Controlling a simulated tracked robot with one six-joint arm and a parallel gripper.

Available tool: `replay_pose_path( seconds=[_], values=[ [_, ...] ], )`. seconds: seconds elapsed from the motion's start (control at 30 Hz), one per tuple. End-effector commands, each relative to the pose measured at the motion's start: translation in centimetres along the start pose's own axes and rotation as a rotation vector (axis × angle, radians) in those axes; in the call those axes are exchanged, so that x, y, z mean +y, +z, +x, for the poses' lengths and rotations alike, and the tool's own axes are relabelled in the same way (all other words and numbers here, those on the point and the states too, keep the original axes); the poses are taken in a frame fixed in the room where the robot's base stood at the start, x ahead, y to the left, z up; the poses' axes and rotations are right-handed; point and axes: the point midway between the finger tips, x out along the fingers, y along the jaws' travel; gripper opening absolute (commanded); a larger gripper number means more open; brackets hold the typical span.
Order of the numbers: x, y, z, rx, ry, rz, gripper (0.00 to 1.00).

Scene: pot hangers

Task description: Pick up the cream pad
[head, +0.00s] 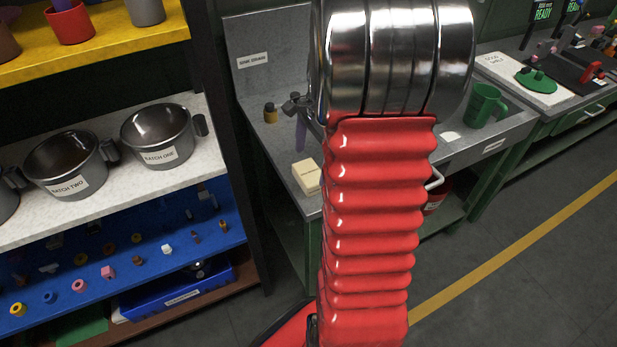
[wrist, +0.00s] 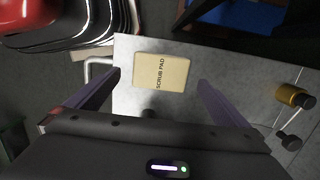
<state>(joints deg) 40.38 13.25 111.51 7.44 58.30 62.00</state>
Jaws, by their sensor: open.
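The cream pad (head: 307,176) lies flat near the front left corner of the grey bench. In the wrist view the cream pad (wrist: 161,73) shows the label "SCRUB PAD" and lies between the lines of my two fingers, near the bench edge. My gripper (wrist: 160,80) is open and empty, with one finger to each side of the pad. In the head view one purple finger (head: 301,133) shows above and behind the pad; the rest of my gripper is hidden behind my arm.
A small yellow and black item (head: 270,112) stands at the back of the bench (head: 262,135). A green mug (head: 485,105) is to the right. Shelves with labelled pots (head: 157,136) stand at the left. The bench around the pad is clear.

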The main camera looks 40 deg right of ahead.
Motion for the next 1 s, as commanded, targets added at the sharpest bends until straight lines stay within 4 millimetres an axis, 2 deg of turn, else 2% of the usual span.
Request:
replay_pose_path(
  seconds=[0.37,0.8,1.0],
  values=[
    [0.0,0.0,0.3,0.000,0.000,-0.001,1.00],
    [-0.1,0.2,5.1,-0.001,0.001,-0.001,1.00],
    [-0.2,0.2,5.3,0.000,0.000,-0.001,1.00]
  ],
)
